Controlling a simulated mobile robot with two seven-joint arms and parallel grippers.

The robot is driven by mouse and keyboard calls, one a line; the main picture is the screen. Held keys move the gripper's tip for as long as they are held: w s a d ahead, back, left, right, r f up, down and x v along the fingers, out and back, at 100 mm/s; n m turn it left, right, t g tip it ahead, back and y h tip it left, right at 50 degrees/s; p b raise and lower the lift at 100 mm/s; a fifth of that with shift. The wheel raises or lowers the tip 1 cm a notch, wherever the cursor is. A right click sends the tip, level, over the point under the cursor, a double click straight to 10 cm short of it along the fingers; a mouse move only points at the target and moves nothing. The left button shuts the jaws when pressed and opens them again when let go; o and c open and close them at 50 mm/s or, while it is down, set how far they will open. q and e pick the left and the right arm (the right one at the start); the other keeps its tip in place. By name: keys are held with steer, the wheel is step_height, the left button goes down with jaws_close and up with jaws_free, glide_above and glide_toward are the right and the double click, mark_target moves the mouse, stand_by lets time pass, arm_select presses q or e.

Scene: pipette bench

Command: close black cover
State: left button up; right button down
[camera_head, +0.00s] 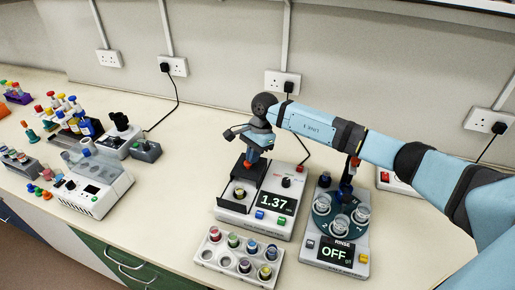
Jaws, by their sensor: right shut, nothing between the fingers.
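The black cover (262,172) belongs to the white device (231,217) whose display reads 1.37. It stands raised at the rear of a dark, open-topped chamber, where a small vial (239,193) shows. My right gripper (248,164) is shut and empty, pointing down at the top of the black cover. I cannot tell whether its fingertips touch the cover. The gripper and wrist hide part of the cover's upper edge. My left gripper is not in view.
A rack of vials (211,257) stands in front of the device. A rinse unit (333,256) with several cups is close on its right, under my right arm. More lab devices (98,190) stand at the left. Bench (172,205) between them is clear.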

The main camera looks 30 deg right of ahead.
mark_target(243, 176)
steer(key=s+a, duration=0.2)
steer(key=a, duration=0.1)
steer(key=s+a+b, duration=0.1)
steer(key=s+a, duration=0.2)
steer(key=shift+s+f, duration=0.15)
steer(key=shift+s, duration=0.1)
steer(key=shift+s+a, duration=0.15)
steer(key=shift+s, duration=0.05)
steer(key=shift+w+d+r, duration=0.15)
steer(key=shift+d+r, duration=0.05)
steer(key=shift+r, duration=0.25)
steer(key=s+b+v, duration=0.1)
steer(key=b+v, duration=0.2)
steer(key=v, duration=1)
steer(key=shift+w, duration=0.45)
steer(key=shift+a, duration=0.1)
